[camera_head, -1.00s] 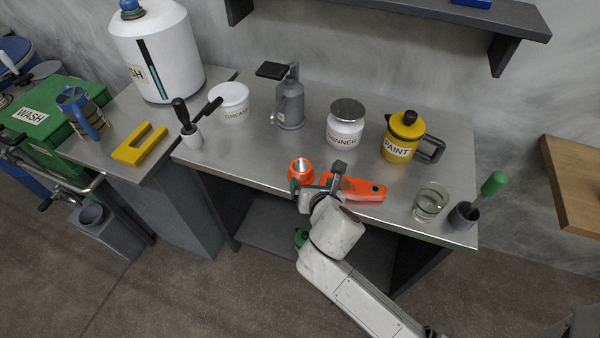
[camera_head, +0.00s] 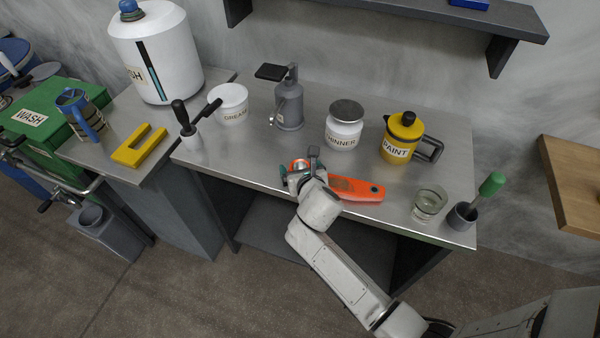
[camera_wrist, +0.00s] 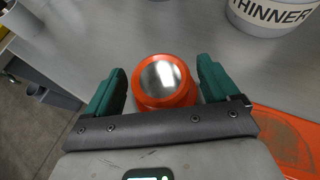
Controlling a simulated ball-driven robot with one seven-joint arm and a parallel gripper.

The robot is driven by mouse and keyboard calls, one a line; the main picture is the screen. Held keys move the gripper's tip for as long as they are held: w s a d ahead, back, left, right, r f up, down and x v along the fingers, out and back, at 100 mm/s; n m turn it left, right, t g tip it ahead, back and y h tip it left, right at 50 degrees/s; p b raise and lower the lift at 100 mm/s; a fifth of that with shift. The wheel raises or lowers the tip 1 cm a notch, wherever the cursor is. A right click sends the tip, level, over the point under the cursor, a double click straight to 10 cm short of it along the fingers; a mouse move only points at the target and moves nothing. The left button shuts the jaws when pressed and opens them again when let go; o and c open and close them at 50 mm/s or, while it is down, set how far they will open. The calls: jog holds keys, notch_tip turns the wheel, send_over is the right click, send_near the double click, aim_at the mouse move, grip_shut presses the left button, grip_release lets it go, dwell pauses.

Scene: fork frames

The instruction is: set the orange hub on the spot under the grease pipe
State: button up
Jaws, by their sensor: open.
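The orange hub (camera_wrist: 166,88), a short round piece with a shiny metal top, stands on the metal bench near its front edge. In the head view only a bit of it (camera_head: 300,163) shows behind my gripper (camera_head: 303,171). In the wrist view my gripper (camera_wrist: 160,80) is open, its green fingers on either side of the hub, with a gap visible at the left finger; contact at the right is unclear. A grey pump can (camera_head: 289,108) stands farther back, with a dark flat plate on top. A white tub labelled GREASE (camera_head: 232,100) stands left of it. I cannot tell which part is the grease pipe.
A flat orange part (camera_head: 358,190) lies right of the hub, close to my gripper. The thinner jar (camera_head: 343,128) and yellow paint can (camera_head: 398,140) stand behind. A glass (camera_head: 428,204) stands at right. Bench between hub and pump can is clear.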

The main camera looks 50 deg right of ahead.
jog(key=shift+x, duration=1.25)
jog(key=shift+s, duration=0.1)
jog(key=shift+c, duration=0.4)
jog(key=c, duration=1)
jog(key=shift+r, duration=0.1)
